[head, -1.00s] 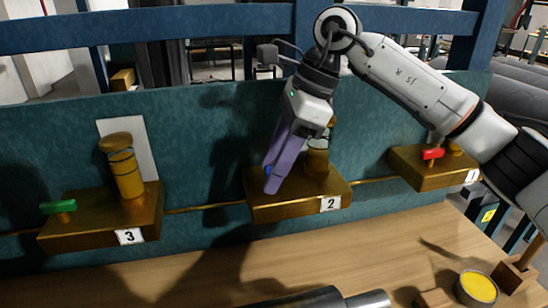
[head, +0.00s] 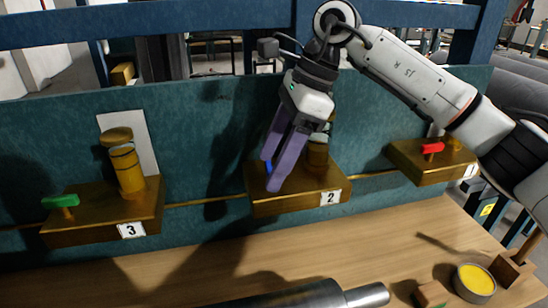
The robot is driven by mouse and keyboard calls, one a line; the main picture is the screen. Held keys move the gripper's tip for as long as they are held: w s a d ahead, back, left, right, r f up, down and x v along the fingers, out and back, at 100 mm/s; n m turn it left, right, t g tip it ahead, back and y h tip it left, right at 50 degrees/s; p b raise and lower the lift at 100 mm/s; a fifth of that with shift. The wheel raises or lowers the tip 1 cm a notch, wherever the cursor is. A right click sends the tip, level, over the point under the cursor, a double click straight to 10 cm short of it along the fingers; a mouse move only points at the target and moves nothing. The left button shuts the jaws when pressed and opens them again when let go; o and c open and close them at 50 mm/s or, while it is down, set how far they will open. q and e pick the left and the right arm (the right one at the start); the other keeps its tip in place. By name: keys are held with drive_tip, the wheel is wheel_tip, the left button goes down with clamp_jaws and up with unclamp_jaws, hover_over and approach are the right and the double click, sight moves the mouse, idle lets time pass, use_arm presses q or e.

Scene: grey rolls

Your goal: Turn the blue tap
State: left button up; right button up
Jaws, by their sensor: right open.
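The blue tap (head: 268,166) is on the brass block labelled 2 (head: 262,208), at the middle of the teal panel. Only a small blue part of it shows between my right gripper's fingers; the rest is hidden. My right gripper (head: 270,175) has purple fingers, now visibly apart, pointing down at the tap with one on either side of the blue part in the picture. Whether they touch it cannot be told. My left gripper is not in view.
A green tap (head: 60,201) sits on block 3 at left, and a red tap (head: 432,148) on block 1 at right. A metal cylinder (head: 290,298), a yellow-filled tin (head: 474,283) and a wooden block (head: 433,295) are on the wooden bench (head: 190,265).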

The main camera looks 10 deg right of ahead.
drive_tip(key=v, duration=1)
drive_tip(key=shift+r, duration=0.15)
drive_tip(key=shift+s, duration=0.1)
